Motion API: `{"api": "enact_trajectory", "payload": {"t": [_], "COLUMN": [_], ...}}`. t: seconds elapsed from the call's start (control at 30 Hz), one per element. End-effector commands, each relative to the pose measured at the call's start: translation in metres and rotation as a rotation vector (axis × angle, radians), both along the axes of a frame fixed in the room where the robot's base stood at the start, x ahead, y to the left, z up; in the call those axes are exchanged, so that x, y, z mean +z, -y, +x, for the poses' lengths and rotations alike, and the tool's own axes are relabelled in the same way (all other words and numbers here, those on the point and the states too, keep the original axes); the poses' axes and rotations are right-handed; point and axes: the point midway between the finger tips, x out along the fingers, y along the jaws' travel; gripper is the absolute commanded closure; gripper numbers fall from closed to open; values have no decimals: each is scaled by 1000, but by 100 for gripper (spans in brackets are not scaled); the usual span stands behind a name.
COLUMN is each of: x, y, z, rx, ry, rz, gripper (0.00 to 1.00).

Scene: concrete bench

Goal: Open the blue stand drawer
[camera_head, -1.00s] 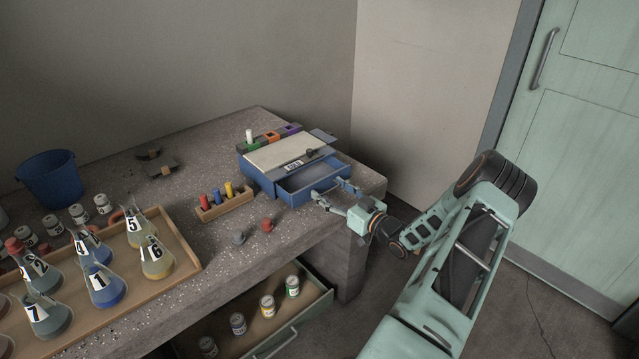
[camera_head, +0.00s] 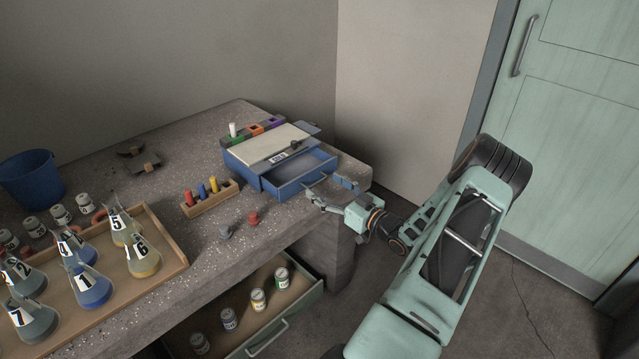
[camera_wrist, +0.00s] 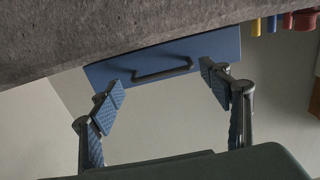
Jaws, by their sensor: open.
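The blue stand (camera_head: 243,156) sits at the back right of the concrete bench. Its blue drawer (camera_head: 283,192) is pulled out, and the empty-looking inside shows in the head view. In the wrist view the drawer front (camera_wrist: 195,50) carries a dark bar handle (camera_wrist: 162,73). My gripper (camera_head: 328,188) is in front of the drawer at the bench's right edge. In the wrist view my gripper (camera_wrist: 160,88) is open, with one finger on each side of the handle and nothing between them. The fingers look apart from the handle.
A wooden rack (camera_head: 209,203) with coloured pegs stands left of the drawer. Red (camera_head: 253,218) and grey (camera_head: 226,232) stoppers lie near the bench edge. A tray (camera_head: 178,262) of flasks is at left. A lower bench drawer (camera_head: 318,287) with jars stands open below. Floor at right is clear.

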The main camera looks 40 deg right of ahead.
Motion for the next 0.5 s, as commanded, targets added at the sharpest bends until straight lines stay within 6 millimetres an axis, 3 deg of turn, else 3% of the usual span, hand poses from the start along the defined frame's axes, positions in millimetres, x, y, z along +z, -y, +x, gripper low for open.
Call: {"api": "enact_trajectory", "payload": {"t": [0.3,0.5], "x": [1,1], "y": [6,7], "z": [-66,-85], "rx": [-4,-3], "ry": [1,1], "rz": [0,-1], "gripper": [29,29]}}
